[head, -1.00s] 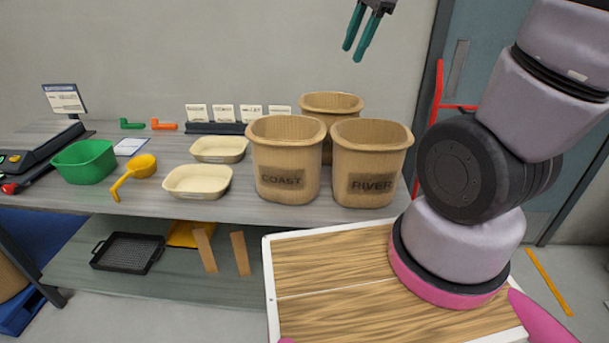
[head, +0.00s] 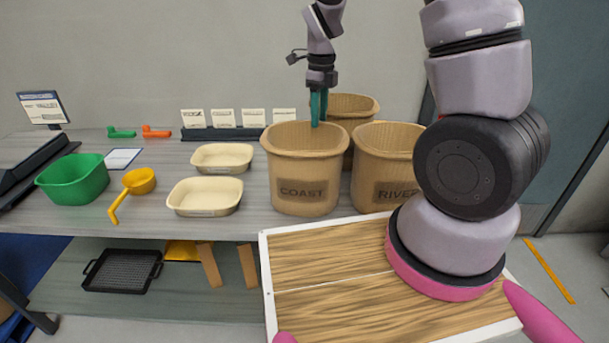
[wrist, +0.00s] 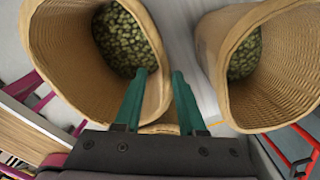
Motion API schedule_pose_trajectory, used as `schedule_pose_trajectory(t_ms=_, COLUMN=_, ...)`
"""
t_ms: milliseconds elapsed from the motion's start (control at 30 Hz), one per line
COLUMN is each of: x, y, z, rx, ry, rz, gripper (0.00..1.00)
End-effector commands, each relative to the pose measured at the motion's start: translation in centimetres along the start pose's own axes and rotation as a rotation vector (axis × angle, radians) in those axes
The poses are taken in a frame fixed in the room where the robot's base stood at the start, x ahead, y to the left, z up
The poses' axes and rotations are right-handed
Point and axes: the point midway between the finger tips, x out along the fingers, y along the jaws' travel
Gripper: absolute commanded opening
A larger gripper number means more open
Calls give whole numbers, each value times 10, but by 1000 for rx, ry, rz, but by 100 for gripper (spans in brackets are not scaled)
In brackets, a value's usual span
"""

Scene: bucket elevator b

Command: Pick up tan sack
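Three tan sacks stand upright with open tops: one marked COAST (head: 304,175), one marked RIVER (head: 385,170) to its right, and one behind (head: 352,104), partly hidden. My gripper (head: 319,122) points down at the back rim of the COAST sack, its two teal fingers a little apart. In the wrist view, a left sack (wrist: 60,60) and a right sack (wrist: 270,85) hold green bean-like pieces. The gripper (wrist: 159,72) is open there, with the left sack's wall seen between its fingertips. I cannot tell whether the fingers touch it.
Two cream trays (head: 205,196) (head: 222,157), a yellow scoop (head: 139,181) and a green tub (head: 75,180) are on the grey table left of the sacks. Small cards stand behind. A black tray (head: 122,271) lies on the lower shelf. My arm partly covers the RIVER sack.

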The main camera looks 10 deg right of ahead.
Motion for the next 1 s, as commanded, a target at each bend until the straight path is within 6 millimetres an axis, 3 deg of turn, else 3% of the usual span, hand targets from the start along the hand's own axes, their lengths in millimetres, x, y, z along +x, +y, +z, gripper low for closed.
schedule_pose_trajectory(t_ms=400, x=50, y=-4, z=-4, rx=0, ry=1, rz=1, gripper=40)
schedule_pose_trajectory(t_ms=700, x=54, y=-3, z=-4, rx=-2, ry=-1, rz=-1, gripper=40)
schedule_pose_trajectory(t_ms=800, x=54, y=-3, z=-4, rx=-2, ry=-1, rz=0, gripper=2)
schedule_pose_trajectory(t_ms=1000, x=54, y=-4, z=-4, rx=-1, ry=-1, rz=-1, gripper=0)
